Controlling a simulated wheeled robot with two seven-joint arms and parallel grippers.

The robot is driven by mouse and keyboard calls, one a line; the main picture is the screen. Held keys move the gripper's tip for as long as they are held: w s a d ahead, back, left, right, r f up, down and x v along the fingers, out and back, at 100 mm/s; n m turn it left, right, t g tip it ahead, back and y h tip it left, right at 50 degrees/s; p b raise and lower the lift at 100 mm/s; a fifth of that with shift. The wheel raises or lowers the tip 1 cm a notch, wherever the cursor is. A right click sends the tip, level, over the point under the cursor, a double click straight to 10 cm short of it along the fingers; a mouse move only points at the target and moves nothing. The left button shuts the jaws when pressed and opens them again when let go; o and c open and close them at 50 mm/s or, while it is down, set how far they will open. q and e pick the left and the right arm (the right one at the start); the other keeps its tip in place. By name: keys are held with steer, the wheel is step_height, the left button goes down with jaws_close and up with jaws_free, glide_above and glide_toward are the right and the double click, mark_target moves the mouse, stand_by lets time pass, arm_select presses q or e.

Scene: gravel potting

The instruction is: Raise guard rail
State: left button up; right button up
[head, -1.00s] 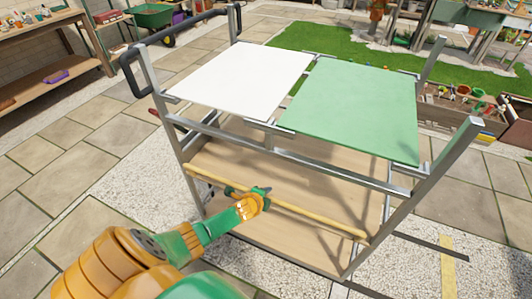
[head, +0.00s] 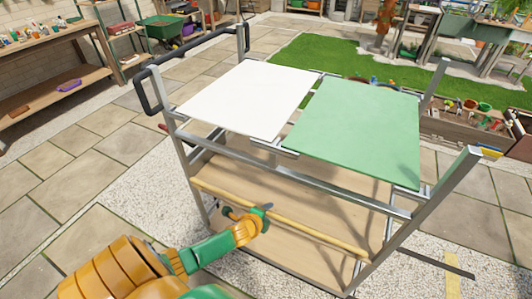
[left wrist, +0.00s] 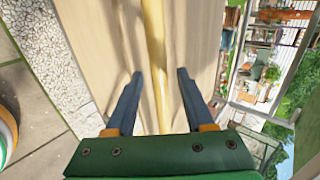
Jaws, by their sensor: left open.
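The guard rail is a thin pale wooden bar (head: 310,231) across the near side of the cart, low, just above the lower wooden shelf (head: 290,190). My left gripper (head: 250,213) is open at the bar, left of its middle. In the left wrist view the bar (left wrist: 154,60) runs between the two open dark fingers (left wrist: 155,100), with a gap on each side. Whether the bar lies fully within the finger depth cannot be told. My right gripper is not in view.
The metal cart carries a white panel (head: 245,98) and a green panel (head: 355,130) on top. A metal crossbar (head: 290,172) runs above the wooden bar. A black push handle (head: 150,90) is at the left. Paving lies clear at the left.

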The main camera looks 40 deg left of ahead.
arm_select(q)
steer(key=shift+v, duration=0.95)
